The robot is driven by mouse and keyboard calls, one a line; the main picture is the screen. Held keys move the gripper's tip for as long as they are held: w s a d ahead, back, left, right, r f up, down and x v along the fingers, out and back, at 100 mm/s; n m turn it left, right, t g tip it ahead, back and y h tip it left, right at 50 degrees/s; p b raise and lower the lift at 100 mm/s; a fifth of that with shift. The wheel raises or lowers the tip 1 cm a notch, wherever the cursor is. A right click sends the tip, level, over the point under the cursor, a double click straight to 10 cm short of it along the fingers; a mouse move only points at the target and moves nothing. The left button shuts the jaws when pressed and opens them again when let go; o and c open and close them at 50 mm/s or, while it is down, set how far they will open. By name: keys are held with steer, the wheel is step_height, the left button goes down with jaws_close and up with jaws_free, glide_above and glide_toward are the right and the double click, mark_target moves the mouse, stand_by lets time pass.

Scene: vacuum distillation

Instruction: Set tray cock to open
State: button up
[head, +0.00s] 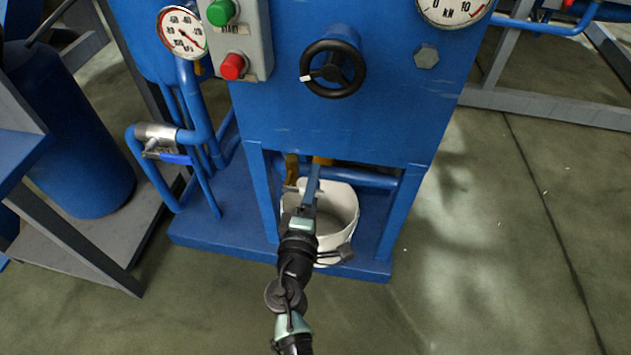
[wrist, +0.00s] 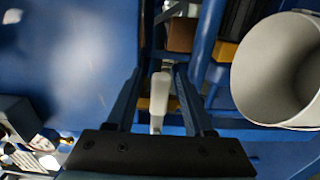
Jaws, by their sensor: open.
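My gripper (head: 311,188) reaches in under the blue press body, at the front opening above a white bucket. In the wrist view my gripper (wrist: 157,75) is open, with one finger on each side of a pale grey bar (wrist: 160,92). This bar looks like the tray cock's handle and points toward the palm; I cannot tell whether the fingers touch it. Brass-coloured parts (head: 291,168) show behind the gripper under the body, and a brown block (wrist: 182,35) shows beyond the bar. My arm hides most of the cock in the head view.
The white bucket (head: 345,210) stands close to the right of my gripper; it also shows in the wrist view (wrist: 262,92). Blue frame legs (head: 403,212) flank the opening. A blue-lever valve (head: 175,157), handwheel (head: 332,70) and red button (head: 233,66) are nearby.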

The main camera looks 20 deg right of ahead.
steer(key=shift+w+d, duration=0.35)
steer(key=shift+w, duration=0.15)
jaws_close()
stand_by(1.2)
